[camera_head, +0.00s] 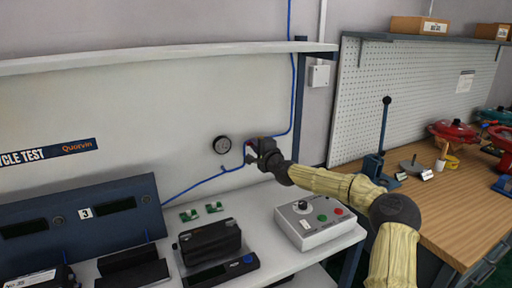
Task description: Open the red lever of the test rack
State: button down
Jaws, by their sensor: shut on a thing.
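Only a faint reddish trace shows at the fingers. The gripper and wrist hide the rest of the lever and its valve, so I cannot tell the lever's angle.
Blue tubing (291,95) runs down the rack's right side. Below my arm are a grey control box (315,222) with buttons, a black device (210,245) and small green boards (214,207). A wooden bench (450,210) with a blue lever press (384,130) stands at right.

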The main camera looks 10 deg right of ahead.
jog(key=c, duration=1.4)
grip_release()
jog(key=shift+c, duration=0.2)
jog(key=shift+s+d, duration=0.1)
jog(key=b+v, duration=0.2)
jog(key=v, duration=1.5)
